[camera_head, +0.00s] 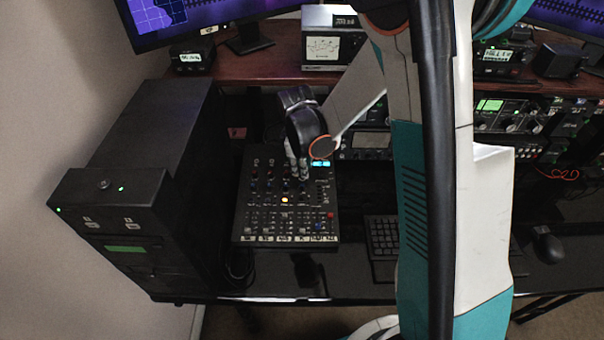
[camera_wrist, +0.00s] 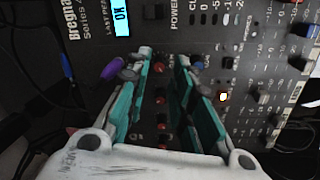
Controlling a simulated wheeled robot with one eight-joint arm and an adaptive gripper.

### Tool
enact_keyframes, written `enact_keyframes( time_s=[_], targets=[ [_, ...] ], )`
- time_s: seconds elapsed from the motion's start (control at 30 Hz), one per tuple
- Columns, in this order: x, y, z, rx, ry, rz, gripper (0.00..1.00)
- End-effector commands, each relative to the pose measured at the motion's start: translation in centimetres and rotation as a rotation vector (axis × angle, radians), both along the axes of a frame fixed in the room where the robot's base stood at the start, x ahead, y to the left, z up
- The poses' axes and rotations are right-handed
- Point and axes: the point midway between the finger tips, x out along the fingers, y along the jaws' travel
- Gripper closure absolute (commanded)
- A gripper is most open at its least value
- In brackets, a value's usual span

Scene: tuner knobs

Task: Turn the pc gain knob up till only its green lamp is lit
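The black mixer (camera_head: 240,232) lies on the dark desk, with rows of small knobs and a label strip along its near edge. I cannot read which knob is the pc gain. One orange-yellow lamp (camera_head: 284,200) is lit on it; it also shows in the wrist view (camera_wrist: 223,97). I see no lit green lamp on the panel. My gripper (camera_head: 298,174) is over the right part of the mixer. In the wrist view its fingers (camera_wrist: 164,60) are apart, with a red knob (camera_wrist: 158,68) and more red knobs showing between them. Contact with a knob cannot be told.
The mixer's blue display (camera_wrist: 121,18) reads OK. A black computer tower (camera_head: 145,150) stands left of the mixer. A keyboard (camera_head: 382,236) and mouse (camera_head: 546,244) lie to the right. A wooden shelf (camera_head: 275,62) with devices is behind. My arm hides the middle right.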

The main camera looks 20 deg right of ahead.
Motion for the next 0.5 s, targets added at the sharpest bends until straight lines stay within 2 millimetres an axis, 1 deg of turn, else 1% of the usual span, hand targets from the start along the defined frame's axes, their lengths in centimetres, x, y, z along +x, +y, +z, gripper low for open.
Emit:
enact_keyframes(
  time_s=[0.03,0.2,0.5],
  targets=[
    [0.1,-0.1,-0.9,0.000,0.000,0.000,0.78],
    [0.3,-0.2,-2.2,0.000,0.000,0.000,0.78],
    [0.4,-0.2,-2.5,0.000,0.000,-0.001,0.78]
  ],
)
